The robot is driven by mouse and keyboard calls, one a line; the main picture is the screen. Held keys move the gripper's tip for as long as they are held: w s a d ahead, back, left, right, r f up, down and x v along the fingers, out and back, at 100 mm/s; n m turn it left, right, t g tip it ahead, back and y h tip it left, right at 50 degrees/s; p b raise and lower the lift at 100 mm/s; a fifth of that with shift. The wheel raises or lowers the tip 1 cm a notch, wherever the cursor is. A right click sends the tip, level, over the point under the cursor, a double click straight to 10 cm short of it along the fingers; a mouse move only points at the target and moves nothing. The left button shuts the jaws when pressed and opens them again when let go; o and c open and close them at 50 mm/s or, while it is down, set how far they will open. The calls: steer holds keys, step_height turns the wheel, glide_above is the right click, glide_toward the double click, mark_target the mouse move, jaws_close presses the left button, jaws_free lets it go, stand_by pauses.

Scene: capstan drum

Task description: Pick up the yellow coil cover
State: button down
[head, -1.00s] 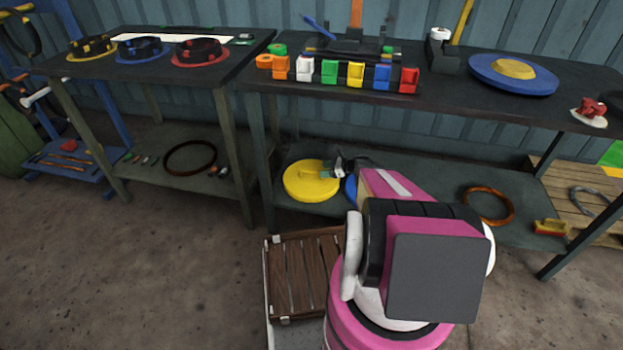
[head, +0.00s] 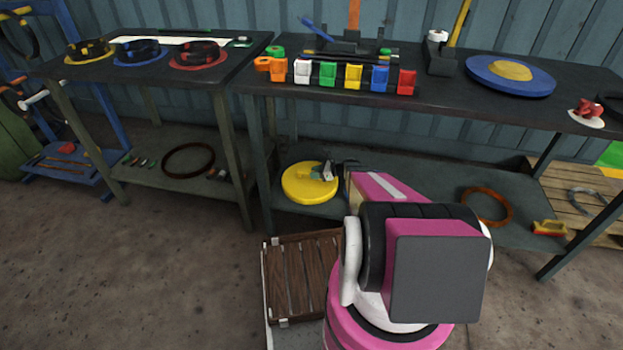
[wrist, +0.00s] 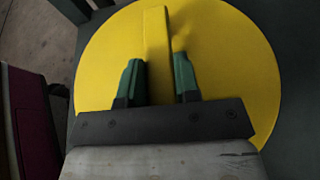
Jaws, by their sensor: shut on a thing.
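The yellow coil cover (head: 303,188) is a round flat disc at the left of the lower shelf of the right-hand bench. In the wrist view the cover (wrist: 240,65) fills most of the picture, with a raised yellow bar (wrist: 156,45) across its middle. My gripper (wrist: 159,85) has green-tipped fingers on either side of this bar and is shut on it. In the head view my gripper (head: 325,171) is small at the cover's upper right, partly hidden by my arm. Whether the cover is clear of the shelf cannot be told.
The bench top (head: 440,98) stands above the cover. A bench leg (head: 262,165) is close on the left. A brown ring (head: 487,207) and a yellow-red object (head: 549,228) lie to the right on the lower shelf (head: 430,180). A wooden slatted crate (head: 300,275) sits in front.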

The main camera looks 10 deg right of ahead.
steer(key=shift+r, duration=0.15)
steer(key=shift+r, duration=0.85)
steer(key=r, duration=0.2)
steer(key=shift+s+a+r, duration=0.1)
steer(key=shift+s+r, duration=0.2)
steer(key=shift+r, duration=0.1)
steer(key=s+a+r, duration=0.3)
steer(key=s+r, duration=0.3)
steer(key=s, duration=0.4)
steer(key=shift+s+r, duration=0.15)
steer(key=shift+s, duration=0.15)
